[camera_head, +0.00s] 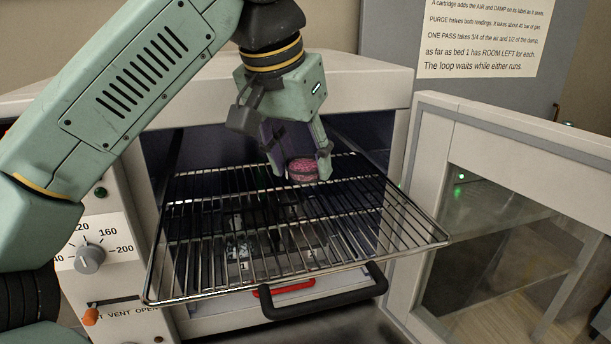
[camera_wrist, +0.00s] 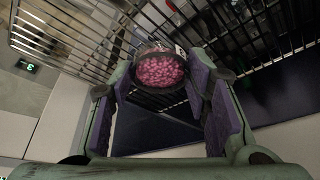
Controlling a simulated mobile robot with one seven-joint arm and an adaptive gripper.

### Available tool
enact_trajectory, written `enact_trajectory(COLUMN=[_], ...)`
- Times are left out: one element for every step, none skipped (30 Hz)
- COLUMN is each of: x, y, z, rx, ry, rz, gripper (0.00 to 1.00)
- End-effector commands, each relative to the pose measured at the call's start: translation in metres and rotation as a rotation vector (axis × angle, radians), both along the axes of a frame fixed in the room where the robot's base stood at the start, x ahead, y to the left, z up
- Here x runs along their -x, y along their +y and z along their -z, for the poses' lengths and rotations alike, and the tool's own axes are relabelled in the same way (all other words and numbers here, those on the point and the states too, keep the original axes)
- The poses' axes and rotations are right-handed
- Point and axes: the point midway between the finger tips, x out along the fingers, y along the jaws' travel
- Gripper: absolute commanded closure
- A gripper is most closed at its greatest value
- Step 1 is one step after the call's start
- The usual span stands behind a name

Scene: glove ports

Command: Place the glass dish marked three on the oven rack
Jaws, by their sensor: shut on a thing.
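A small round glass dish (camera_head: 303,170) full of pink pellets is held in my gripper (camera_head: 298,168), over the back part of the oven rack (camera_head: 218,289). The wrist view shows the dish (camera_wrist: 160,70) between my two fingers (camera_wrist: 158,85), with the rack wires (camera_wrist: 60,45) behind it. A pale tag with a dark mark is on its rim, too small to read. The rack is wire and slides out of the open oven. I cannot tell whether the dish touches the wires.
Tags marked 1 (camera_head: 243,266) and 2 (camera_head: 311,253) show below the rack wires. The oven door (camera_head: 505,150) stands open at the right. A black handle (camera_head: 330,300) and a red bar (camera_head: 287,288) are under the rack front. The rack's front wires are clear.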

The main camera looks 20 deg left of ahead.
Motion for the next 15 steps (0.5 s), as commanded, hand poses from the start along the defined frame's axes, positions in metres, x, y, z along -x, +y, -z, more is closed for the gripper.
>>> enact_trajectory(x=[-0.004, -0.007, -0.013, -0.012, -0.011, -0.01, -0.011, -0.011, -0.011, -0.011, -0.011, -0.011, -0.011, -0.011, -0.011], y=[-0.001, -0.002, -0.003, -0.002, -0.001, -0.001, -0.002, -0.002, -0.002, -0.002, -0.002, -0.002, -0.003, -0.003, -0.003], z=[0.0, 0.001, 0.001, 0.007, 0.013, 0.021, 0.03, 0.035, 0.038, 0.039, 0.039, 0.038, 0.037, 0.036, 0.036], rx=[0.0, -0.001, -0.002, -0.002, -0.002, -0.001, -0.002, -0.002, -0.002, -0.001, -0.001, -0.001, -0.001, 0.0, 0.0], ry=[0.001, 0.001, 0.0, 0.001, 0.002, 0.001, 0.0, -0.001, -0.001, -0.001, -0.001, -0.001, -0.001, -0.002, -0.001], rz=[0.0, 0.0, 0.0, -0.001, -0.002, -0.001, -0.001, -0.001, -0.001, 0.0, 0.0, 0.0, 0.0, 0.0, 0.0], gripper=[0.88, 0.88, 0.88, 0.88, 0.88, 0.88, 0.88, 0.88, 0.88, 0.88, 0.88, 0.88, 0.88, 0.88, 0.88])
